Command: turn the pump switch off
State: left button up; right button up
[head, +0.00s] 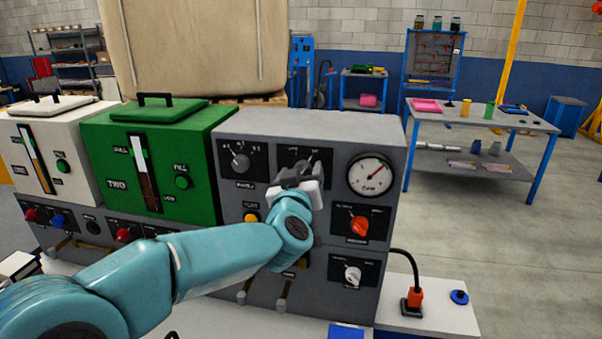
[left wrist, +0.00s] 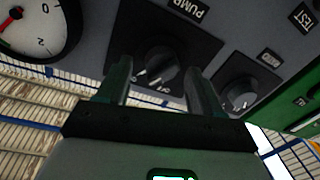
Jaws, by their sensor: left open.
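The pump switch is a black rotary knob on a dark plate marked PUMP; its plate (head: 305,155) shows on the grey panel in the head view, and my gripper partly covers it. In the left wrist view, which is turned over, the knob (left wrist: 163,62) shows between my fingers. My left gripper (head: 298,178) is in front of the switch, and its fingers (left wrist: 158,74) are open, one on each side of the knob. I cannot tell whether they touch it. The position labels are too small or covered to read surely. My right gripper is not in view.
A round gauge (head: 370,175) is right of the switch, and another selector knob (head: 240,161) is left of it. A green tank unit (head: 205,135) adjoins the panel's left side.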

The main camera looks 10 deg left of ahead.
pick_arm(q)
jog(key=shift+w+f, duration=0.2)
jog(key=shift+w, duration=0.05)
jog(key=shift+c, duration=0.9)
jog(key=c, duration=0.9)
jog(key=shift+o, duration=0.2)
jog(key=shift+n, duration=0.3)
jog(key=n+b, duration=0.1)
jog(key=n, duration=0.4)
jog(key=n+b, duration=0.2)
jog(key=n, duration=0.3)
jog(key=shift+a+r+n+g+h, duration=0.1)
jog(key=shift+a+n+g+h, duration=0.05)
jog(key=shift+n+g+h, duration=0.2)
jog(key=shift+n, duration=0.25)
